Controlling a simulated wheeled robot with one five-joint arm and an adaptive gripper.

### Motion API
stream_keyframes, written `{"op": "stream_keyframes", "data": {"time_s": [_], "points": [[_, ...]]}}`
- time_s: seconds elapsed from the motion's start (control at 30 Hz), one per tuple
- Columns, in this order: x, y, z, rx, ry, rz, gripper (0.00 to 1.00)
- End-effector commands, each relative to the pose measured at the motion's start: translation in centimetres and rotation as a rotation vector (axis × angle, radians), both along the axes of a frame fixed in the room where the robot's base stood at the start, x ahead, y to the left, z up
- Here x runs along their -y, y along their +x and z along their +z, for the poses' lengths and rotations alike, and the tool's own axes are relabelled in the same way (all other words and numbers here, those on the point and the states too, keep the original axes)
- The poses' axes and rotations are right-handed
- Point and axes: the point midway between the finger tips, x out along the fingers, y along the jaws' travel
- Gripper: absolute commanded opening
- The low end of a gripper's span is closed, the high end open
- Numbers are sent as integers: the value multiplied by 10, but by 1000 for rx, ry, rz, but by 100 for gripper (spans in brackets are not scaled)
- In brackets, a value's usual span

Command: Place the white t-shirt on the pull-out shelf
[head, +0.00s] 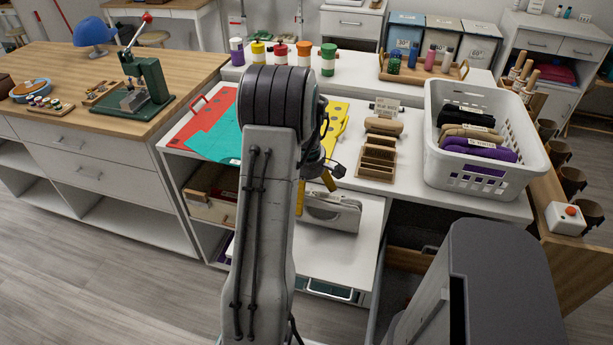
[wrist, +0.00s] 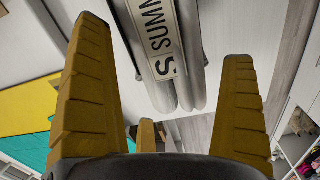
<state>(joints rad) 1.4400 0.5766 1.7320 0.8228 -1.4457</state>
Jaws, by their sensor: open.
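The white t-shirt (head: 335,213) is a folded bundle lying on the white pull-out shelf (head: 345,262), towards its back, in the head view. In the wrist view the t-shirt (wrist: 187,70) shows rolled folds and a label starting "SUMM". My gripper (head: 316,193) is open, with yellow fingers just above and beside the shirt's left part. In the wrist view the fingers (wrist: 163,45) stand apart on either side of the bundle, with no grip on it. Whether a finger touches the cloth cannot be told. My arm hides part of the shelf's left side.
The counter above holds red, teal and yellow sheets (head: 205,125), a wooden stepped holder (head: 378,160) and a white basket (head: 480,150) of folded clothes. An open drawer (head: 405,262) is right of the shelf. The shelf's front part is clear.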

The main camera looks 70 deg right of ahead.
Motion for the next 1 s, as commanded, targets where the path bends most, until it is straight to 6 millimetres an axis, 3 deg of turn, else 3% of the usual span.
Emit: {"op": "stream_keyframes", "data": {"time_s": [0.4, 0.6, 1.0], "points": [[0, 1, 69, 1, -6, 0, 100], [0, 1, 93, 1, -6, 0, 100], [-1, 1, 116, 0, -2, 0, 100]]}}
